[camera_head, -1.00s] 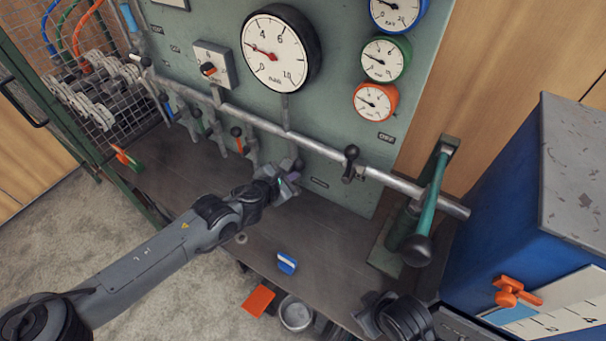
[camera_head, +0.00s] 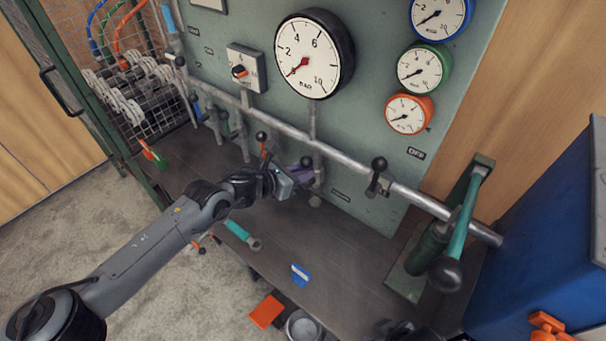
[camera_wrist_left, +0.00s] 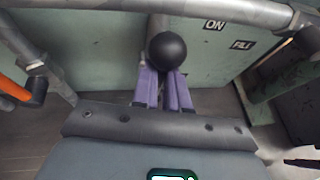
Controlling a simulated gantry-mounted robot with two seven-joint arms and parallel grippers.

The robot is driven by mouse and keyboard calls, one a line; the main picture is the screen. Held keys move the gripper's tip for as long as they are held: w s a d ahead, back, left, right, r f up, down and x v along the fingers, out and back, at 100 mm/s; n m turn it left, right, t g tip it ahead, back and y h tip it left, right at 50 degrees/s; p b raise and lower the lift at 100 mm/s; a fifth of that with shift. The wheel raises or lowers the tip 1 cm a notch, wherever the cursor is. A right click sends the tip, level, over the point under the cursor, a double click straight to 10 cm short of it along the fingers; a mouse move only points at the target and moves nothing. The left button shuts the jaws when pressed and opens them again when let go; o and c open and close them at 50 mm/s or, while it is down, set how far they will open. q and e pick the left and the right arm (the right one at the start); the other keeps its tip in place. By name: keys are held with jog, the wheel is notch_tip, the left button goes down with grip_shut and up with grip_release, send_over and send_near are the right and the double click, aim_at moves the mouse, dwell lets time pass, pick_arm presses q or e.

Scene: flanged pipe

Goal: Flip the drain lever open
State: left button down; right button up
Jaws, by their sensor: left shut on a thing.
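The drain lever shows as a black ball knob (camera_head: 306,161) under the main pipe, below the large gauge. In the left wrist view the ball knob (camera_wrist_left: 166,53) sits at the tips of the purple fingers. My left gripper (camera_head: 301,172) is shut on the lever; the fingers (camera_wrist_left: 165,82) hide its stem. The large gauge (camera_head: 314,54) has its red needle pointing down-left, near the low end. Only a dark piece of my right arm shows at the bottom edge, and its fingers cannot be made out.
A lever with an orange stem (camera_head: 262,136) stands left of my gripper, and another black-knobbed valve (camera_head: 379,164) to its right. The main pipe (camera_head: 345,162) runs just above. A green-handled pump (camera_head: 465,215) stands at right.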

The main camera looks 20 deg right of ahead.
dwell(0.3)
pick_arm(q)
jog(key=c, duration=1.1)
grip_release()
jog(key=shift+d, duration=0.1)
jog(key=shift+c, duration=0.2)
pick_arm(e)
jog(key=shift+r, duration=0.25)
notch_tip(320, 180, up, 3)
jog(key=p, duration=0.3)
jog(key=shift+f, duration=0.15)
pick_arm(q)
jog(key=v, duration=1)
jog(key=shift+a+r, duration=0.2)
jog(key=shift+a, duration=0.15)
